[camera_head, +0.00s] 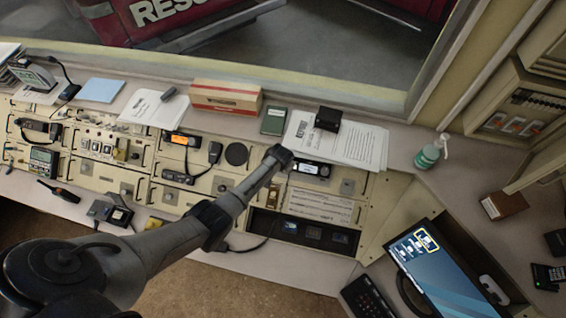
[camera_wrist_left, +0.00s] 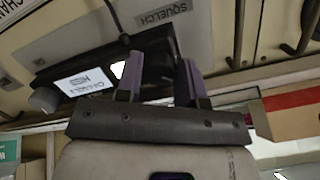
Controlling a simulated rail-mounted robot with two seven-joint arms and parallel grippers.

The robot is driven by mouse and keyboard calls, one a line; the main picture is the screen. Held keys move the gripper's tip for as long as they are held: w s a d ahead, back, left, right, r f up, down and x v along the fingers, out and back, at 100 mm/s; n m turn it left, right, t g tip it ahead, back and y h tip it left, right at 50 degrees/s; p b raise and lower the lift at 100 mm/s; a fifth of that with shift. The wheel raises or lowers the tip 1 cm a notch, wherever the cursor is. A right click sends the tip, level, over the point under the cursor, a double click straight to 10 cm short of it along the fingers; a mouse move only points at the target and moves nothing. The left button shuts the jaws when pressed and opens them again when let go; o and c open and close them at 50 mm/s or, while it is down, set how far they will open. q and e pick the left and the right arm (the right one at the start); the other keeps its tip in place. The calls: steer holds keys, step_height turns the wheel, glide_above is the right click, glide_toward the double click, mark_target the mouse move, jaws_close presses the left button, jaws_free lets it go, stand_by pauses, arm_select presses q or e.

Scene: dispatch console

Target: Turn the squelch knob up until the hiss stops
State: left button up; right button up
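A dark radio with a lit white display (camera_head: 312,168) sits in the console panel. In the left wrist view its display (camera_wrist_left: 85,82) appears upside down, with a round grey knob (camera_wrist_left: 43,98) beside it. A plate printed SQUELCH (camera_wrist_left: 163,14) lies next to the radio. My left gripper (camera_head: 280,157) is at the radio's left end in the head view. In the left wrist view its two purple fingers (camera_wrist_left: 158,70) stand apart over the dark radio front, with nothing clearly held. The squelch knob itself cannot be made out; fingers and shadow may hide it. My right gripper is not in view.
Loose papers (camera_head: 345,140) and a black box (camera_head: 328,119) lie behind the radio. A brown carton (camera_head: 226,97) and a green box (camera_head: 274,121) stand on the ledge. A radio with an orange display (camera_head: 182,139) and a handset (camera_head: 215,152) are to the left. A monitor (camera_head: 440,265) stands at right.

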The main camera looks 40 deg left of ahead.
arm_select(q)
steer(key=o, duration=0.4)
steer(key=shift+c, duration=0.2)
steer(key=shift+r, duration=0.15)
steer(key=shift+s+d+r, duration=0.15)
steer(key=shift+s+r, duration=0.05)
steer(key=shift+r, duration=0.4)
steer(key=p+v, duration=0.1)
steer(key=v, duration=1.1)
steer(key=shift+d+r, duration=0.1)
steer(key=shift+r, duration=0.05)
steer(key=shift+s, duration=0.15)
